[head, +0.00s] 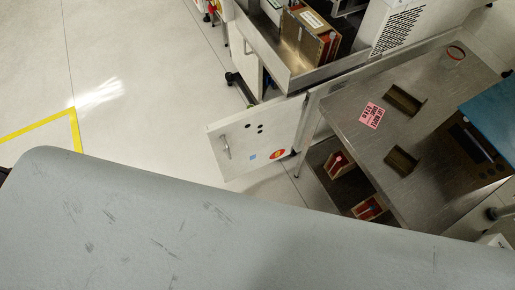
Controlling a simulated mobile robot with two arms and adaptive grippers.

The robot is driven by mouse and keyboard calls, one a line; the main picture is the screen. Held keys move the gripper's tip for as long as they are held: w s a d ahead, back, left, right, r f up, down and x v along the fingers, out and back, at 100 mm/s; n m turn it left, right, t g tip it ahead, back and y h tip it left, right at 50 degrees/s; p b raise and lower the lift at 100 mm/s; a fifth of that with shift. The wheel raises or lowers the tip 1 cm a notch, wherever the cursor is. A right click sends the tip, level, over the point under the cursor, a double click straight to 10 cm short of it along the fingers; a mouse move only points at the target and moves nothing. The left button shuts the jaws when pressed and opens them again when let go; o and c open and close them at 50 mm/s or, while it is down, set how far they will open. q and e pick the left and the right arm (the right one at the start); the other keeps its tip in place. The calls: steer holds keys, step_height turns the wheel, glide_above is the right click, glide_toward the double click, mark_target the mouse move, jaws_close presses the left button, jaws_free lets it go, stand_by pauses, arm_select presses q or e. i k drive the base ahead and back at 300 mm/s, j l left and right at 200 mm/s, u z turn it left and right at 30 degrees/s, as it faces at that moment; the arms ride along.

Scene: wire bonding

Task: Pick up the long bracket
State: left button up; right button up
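Two dark brass-coloured, channel-shaped pieces lie apart on the steel table at the right. The far bracket-like piece (404,100) is near the table's middle, beside a pink label. The near bracket-like piece (401,162) is closer to the table's front left edge. I cannot tell for sure which one is the long bracket. Neither of my grippers is in view.
Floor at the left is clear.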

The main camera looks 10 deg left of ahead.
mark_target(396, 94)
steer(key=i+l+z, duration=0.1)
steer(key=z, duration=0.3)
steer(key=i+z, duration=0.15)
steer(key=z, duration=0.25)
steer(key=i+z, duration=0.15)
steer(key=z, duration=0.25)
steer(key=i+z, duration=0.1)
steer(key=z, duration=0.3)
